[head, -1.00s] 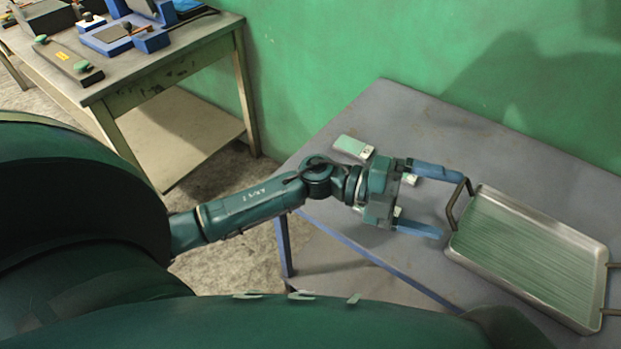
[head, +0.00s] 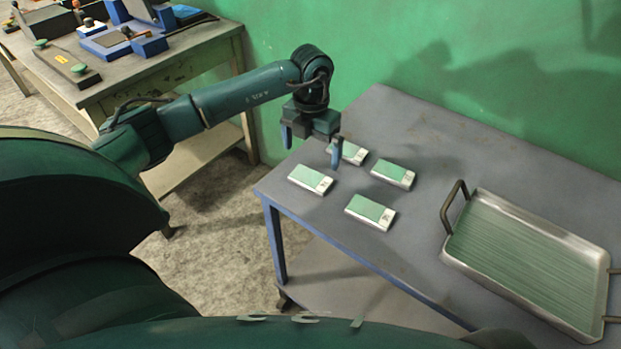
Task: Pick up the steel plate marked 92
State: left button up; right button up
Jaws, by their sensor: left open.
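Several small plates with green tops and pale marked ends lie apart on the grey table (head: 440,150): a left plate (head: 309,179), a back plate (head: 350,152) partly behind a finger, a right plate (head: 392,173) and a front plate (head: 370,211). Their markings are too small to read, so I cannot tell which is 92. My left gripper (head: 311,149) is open and empty, pointing down above the table's left end, near the left and back plates. My right gripper is not in view.
A metal tray (head: 453,250) with dark handles and a ribbed green inside stands on the right of the table. A workbench (head: 180,62) with blue fixtures stands at the upper left. A green wall (head: 440,50) runs behind. The table's middle is clear.

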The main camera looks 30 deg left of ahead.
aim_at(311, 178)
pick_arm(q)
jog(key=f, duration=0.3)
jog(key=f+p, duration=0.1)
jog(key=f, duration=0.1)
jog(key=shift+s+d+f, duration=0.2)
jog(key=shift+s+f, duration=0.15)
jog(key=shift+s, duration=0.05)
jog(key=shift+f, duration=0.55)
jog(key=shift+c, duration=0.6)
jog(key=shift+w+r, duration=0.1)
jog(key=shift+r, duration=0.05)
jog(key=c, duration=1)
